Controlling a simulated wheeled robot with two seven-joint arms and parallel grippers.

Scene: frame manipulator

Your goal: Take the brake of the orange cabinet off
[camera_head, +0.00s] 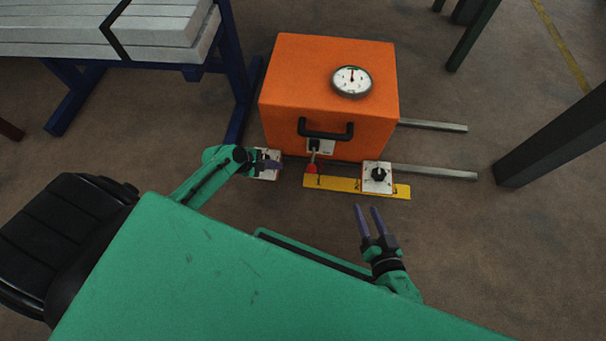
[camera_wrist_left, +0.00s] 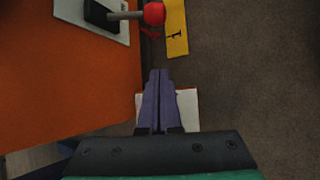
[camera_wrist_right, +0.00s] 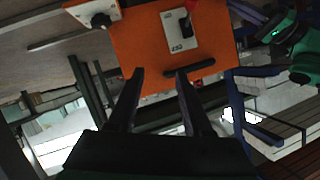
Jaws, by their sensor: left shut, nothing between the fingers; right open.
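The orange cabinet (camera_head: 300,75) stands on the floor ahead, with a black handle (camera_head: 326,135) on its front. Below the handle, a lever with a red knob (camera_head: 312,169) sticks out from a white plate; it also shows in the left wrist view (camera_wrist_left: 154,13). A white plate with a black rotary knob (camera_head: 378,174) is at the cabinet's lower right. My left gripper (camera_head: 280,165) is shut and empty, left of the red knob, over another white plate (camera_wrist_left: 188,108) that it partly hides. My right gripper (camera_head: 366,207) is open and empty, in front of the rotary knob and apart from it.
A yellow strip with marks (camera_head: 340,184) runs along the cabinet's front base. A round gauge (camera_head: 352,81) sits on top. Two metal rails (camera_head: 433,125) extend right. A blue-legged stand with grey slabs (camera_head: 150,25) is at left, a dark post (camera_head: 555,135) at right. Floor between is clear.

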